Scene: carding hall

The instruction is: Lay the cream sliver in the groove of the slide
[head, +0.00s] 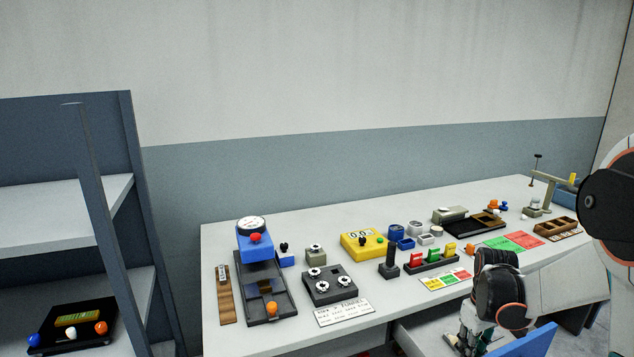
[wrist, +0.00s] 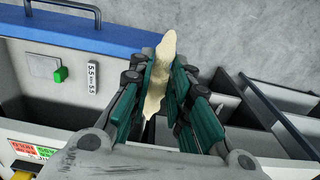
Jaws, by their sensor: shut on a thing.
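The cream sliver (wrist: 161,68) is a pale, ragged strip in the wrist view. My gripper (wrist: 165,80) is shut on it, with the sliver between the green finger pads and sticking out past the tips. In the head view my gripper (head: 468,341) is low at the front of the bench, over an open drawer; the sliver cannot be made out there. A dark track with an orange knob (head: 272,308) under a blue dial unit (head: 254,240) looks like the slide, at the bench's left. Its groove is not clear from here.
The bench holds a dark block with dials (head: 330,287), a yellow counter (head: 363,243), a red-green switch rack (head: 432,262) and a printed card (head: 344,312). A shelf unit (head: 60,215) stands left.

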